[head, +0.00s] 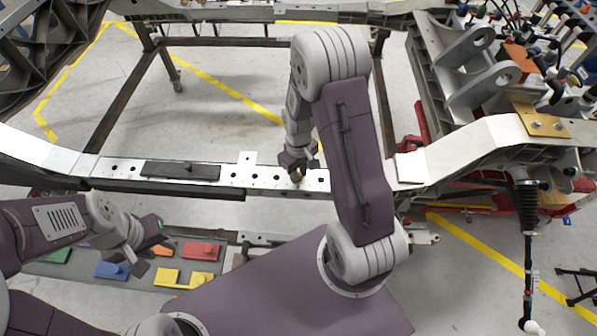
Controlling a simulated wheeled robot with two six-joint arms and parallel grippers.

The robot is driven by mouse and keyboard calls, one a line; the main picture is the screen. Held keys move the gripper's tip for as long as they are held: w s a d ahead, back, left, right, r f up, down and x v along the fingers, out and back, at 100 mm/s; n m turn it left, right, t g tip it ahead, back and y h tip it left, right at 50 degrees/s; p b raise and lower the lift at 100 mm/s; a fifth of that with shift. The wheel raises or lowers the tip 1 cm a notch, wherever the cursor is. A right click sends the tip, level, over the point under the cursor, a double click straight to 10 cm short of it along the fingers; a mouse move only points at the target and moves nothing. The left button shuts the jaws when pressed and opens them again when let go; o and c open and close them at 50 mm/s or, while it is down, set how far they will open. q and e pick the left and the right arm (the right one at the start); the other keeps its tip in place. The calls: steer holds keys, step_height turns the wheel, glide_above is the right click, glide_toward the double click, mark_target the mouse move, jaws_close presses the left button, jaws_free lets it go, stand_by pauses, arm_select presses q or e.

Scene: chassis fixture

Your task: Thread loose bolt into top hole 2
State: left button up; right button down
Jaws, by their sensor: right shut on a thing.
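The silver chassis rail (225,179) runs across the middle of the head view, with a row of dark holes in its top face. My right gripper (298,170) is over the rail, right of its middle, pointing down and shut on the bolt (298,177). Only a small brownish bit of the bolt shows below the fingers, at the rail's top face. I cannot tell whether its tip is inside a hole or which hole is top hole 2. My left gripper (150,248) is open and empty, in front of the rail at lower left.
A dark flat bar (180,170) lies on the rail left of my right gripper. Below the rail, a tray holds coloured blocks, including a blue one (113,270) and a yellow one (167,277). Heavy brackets (485,85) and a black strut (527,210) stand at right.

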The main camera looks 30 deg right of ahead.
steer(key=n+p, duration=0.1)
steer(key=n, duration=0.2)
steer(key=shift+s+r, duration=0.1)
steer(key=shift+s, duration=0.05)
steer(key=n+p, duration=0.1)
steer(key=n, duration=0.3)
steer(key=shift+a+n, duration=0.1)
steer(key=shift+n, duration=0.3)
steer(key=n, duration=0.2)
steer(key=shift+f+n, duration=0.25)
steer(key=shift+n, duration=0.05)
steer(key=shift+s, duration=0.1)
